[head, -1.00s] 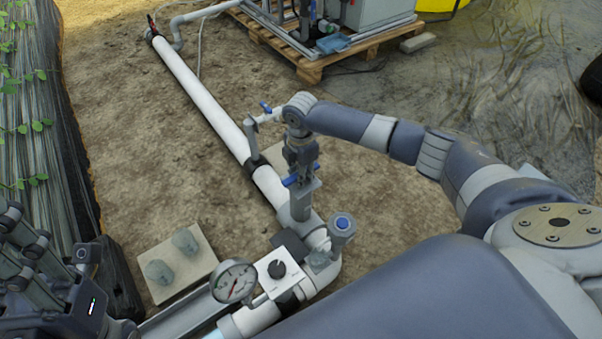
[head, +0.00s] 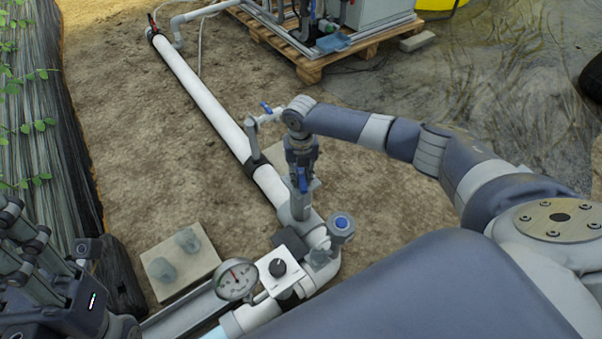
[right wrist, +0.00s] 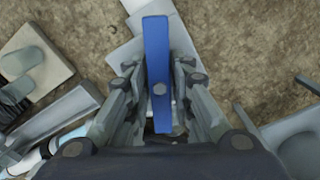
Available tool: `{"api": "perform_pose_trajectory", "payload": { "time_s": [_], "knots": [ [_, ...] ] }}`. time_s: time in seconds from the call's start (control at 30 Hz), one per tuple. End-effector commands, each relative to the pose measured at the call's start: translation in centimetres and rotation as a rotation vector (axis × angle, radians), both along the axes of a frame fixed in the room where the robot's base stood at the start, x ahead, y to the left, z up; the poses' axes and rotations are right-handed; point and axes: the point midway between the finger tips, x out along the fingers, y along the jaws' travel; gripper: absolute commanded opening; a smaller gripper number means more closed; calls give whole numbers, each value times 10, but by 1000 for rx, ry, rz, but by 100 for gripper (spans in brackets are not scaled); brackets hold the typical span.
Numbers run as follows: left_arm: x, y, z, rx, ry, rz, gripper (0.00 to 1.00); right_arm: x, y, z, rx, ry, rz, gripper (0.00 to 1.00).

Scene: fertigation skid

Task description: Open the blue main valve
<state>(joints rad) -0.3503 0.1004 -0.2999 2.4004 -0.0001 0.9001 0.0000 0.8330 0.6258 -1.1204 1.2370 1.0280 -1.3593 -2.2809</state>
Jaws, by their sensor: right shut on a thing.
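The blue main valve's lever (head: 303,180) sits on top of a grey upright valve body (head: 298,208) on the white pipe. In the head view the lever now looks narrow and points toward me. My right gripper (head: 301,166) comes down on it from above and is shut on it. In the right wrist view the blue lever (right wrist: 158,75) runs lengthwise between the two fingers (right wrist: 160,108). Part of the lever is hidden by the gripper in the head view. My left gripper (head: 30,255) is at the lower left, away from the valve; its fingertips are unclear.
A smaller blue-handled valve (head: 266,107) stands farther up the white pipe (head: 200,92). A pressure gauge (head: 236,279), a white box with a black knob (head: 279,269) and a blue-capped fitting (head: 342,224) are close by. A pallet (head: 310,68) stands behind. Bare soil lies left of the pipe.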

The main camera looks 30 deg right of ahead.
Motion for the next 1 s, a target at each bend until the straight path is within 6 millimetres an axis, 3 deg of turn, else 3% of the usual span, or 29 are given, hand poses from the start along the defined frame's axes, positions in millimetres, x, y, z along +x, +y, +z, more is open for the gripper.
{"api": "perform_pose_trajectory", "payload": {
  "time_s": [0.43, 0.77, 0.8, 0.83, 0.9, 1.0],
  "knots": [
    [0, 0, -2, 0, 0, 0, 40, -2, 0, -4, -2, 5, 519, 0],
    [0, 0, -3, 0, 0, 0, 40, -3, 0, -3, -2, 6, 595, 0],
    [0, 0, -3, 0, 0, 0, 40, -3, 0, -4, -1, 7, 594, 27],
    [0, 0, -3, 0, 0, 0, 40, -3, 0, -4, -1, 7, 594, 34],
    [0, 0, -3, 0, 0, 0, 40, -3, 0, -4, -1, 7, 593, 44],
    [0, 0, -3, 0, 0, 0, 40, -3, 0, -3, -1, 7, 592, 44]
  ]
}}
